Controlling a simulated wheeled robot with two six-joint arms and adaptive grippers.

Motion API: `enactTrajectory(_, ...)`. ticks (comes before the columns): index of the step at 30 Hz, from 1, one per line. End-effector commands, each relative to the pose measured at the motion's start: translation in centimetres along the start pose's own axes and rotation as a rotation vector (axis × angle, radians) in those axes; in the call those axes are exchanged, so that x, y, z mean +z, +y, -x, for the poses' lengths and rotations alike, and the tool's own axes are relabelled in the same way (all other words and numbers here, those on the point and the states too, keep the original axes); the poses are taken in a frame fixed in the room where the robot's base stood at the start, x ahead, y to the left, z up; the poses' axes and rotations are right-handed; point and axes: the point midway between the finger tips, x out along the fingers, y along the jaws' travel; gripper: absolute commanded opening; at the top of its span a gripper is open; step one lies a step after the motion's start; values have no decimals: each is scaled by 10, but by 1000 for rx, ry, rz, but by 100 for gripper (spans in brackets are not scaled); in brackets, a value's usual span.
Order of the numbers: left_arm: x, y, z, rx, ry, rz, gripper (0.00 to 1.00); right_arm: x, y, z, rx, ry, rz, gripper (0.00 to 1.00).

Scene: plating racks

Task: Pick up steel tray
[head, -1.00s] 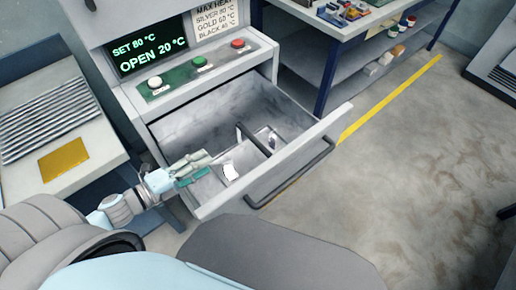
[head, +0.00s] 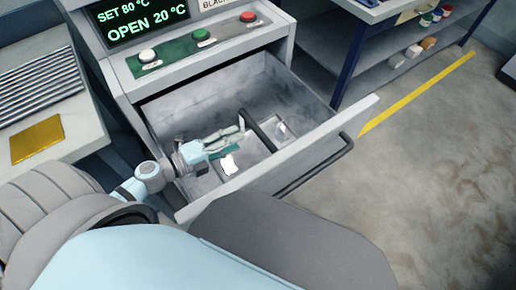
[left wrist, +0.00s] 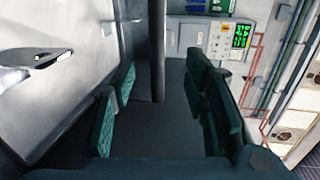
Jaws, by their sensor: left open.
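A grey steel tray (head: 262,150) appears to lie in the open drawer, with bright reflections on it; its outline is hard to tell from the drawer floor. A dark bar (head: 256,129) runs across above it. My left gripper (head: 234,142) is inside the drawer, just left of the bar, open with nothing seen in its jaws. In the left wrist view, the open green-padded fingers (left wrist: 163,108) stand either side of a dark upright bar (left wrist: 157,45) in the picture. Whether they touch it I cannot tell. My right gripper is not in view.
The drawer front (head: 290,160) has a dark handle (head: 315,166). Above the drawer is a panel with white, green and red buttons (head: 202,35) and a display. A bench at left holds a ribbed grey piece (head: 35,88) and a gold plate (head: 37,139). Floor at right is clear.

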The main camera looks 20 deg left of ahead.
Motion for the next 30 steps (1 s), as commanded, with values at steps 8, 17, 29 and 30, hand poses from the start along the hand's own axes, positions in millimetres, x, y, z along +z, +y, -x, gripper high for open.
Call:
enactTrajectory(8, 0, -1, -43, -1, 0, 1, 41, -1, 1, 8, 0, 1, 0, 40)
enactTrajectory(17, -1, 4, -92, -2, 0, 2, 41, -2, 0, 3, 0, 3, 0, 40)
enactTrajectory(29, -1, 4, -94, 1, 0, 0, 12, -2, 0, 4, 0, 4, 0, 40)
enactTrajectory(30, -1, 4, -94, 1, 0, 0, 6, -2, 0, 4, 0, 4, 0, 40)
